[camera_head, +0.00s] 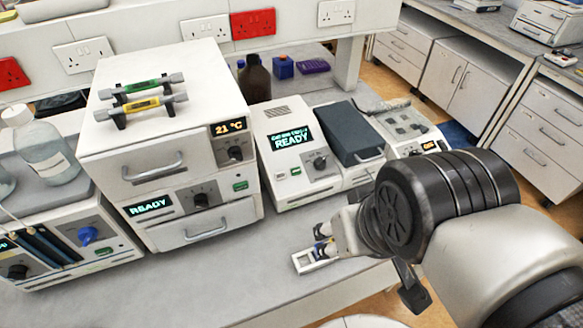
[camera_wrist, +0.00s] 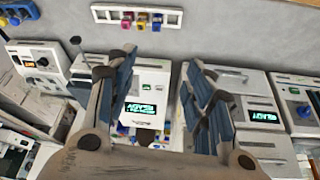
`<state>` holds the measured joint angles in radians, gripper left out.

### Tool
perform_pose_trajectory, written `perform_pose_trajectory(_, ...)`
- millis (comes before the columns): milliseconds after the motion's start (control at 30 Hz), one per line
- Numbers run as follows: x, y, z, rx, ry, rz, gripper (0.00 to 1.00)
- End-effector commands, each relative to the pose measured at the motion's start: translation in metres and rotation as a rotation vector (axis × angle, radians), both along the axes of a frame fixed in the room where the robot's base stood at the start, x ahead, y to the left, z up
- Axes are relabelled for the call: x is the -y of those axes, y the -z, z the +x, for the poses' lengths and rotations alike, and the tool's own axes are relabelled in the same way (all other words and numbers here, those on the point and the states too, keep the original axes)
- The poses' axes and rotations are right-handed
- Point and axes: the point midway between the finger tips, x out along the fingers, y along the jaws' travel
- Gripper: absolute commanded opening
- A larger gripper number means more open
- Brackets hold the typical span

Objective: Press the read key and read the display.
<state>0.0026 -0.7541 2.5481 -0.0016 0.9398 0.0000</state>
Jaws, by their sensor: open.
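A white bench instrument (camera_head: 276,125) stands near the middle of the bench in the head view. Its lit display (camera_head: 290,140) reads READY in large letters; the smaller line above is not legible. I cannot tell for certain which key is the read key. My gripper (camera_head: 326,246) is low in front of the instrument, by a small white holder, apart from the key. In the wrist view my gripper (camera_wrist: 160,62) has its fingers spread, with nothing held between them.
A stacked white unit (camera_head: 165,150) with its own READY display stands to the left, bearing tools on top. A grey-lidded device (camera_head: 350,132) and a balance-like unit (camera_head: 405,125) stand to the right. The small white holder (camera_head: 304,266) lies at the bench's front edge. Bare bench (camera_head: 225,270) shows front-left.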

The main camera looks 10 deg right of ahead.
Motion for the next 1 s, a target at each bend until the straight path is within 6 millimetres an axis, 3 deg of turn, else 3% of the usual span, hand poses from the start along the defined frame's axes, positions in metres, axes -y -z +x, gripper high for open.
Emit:
perform_pose_trajectory(467, 0.0, 0.0, 0.0, 0.0, 0.0, 0.0, 0.48)
perform_pose_trajectory(1000, 0.0, 0.0, 0.0, 0.0, 0.0, 0.0, 0.13)
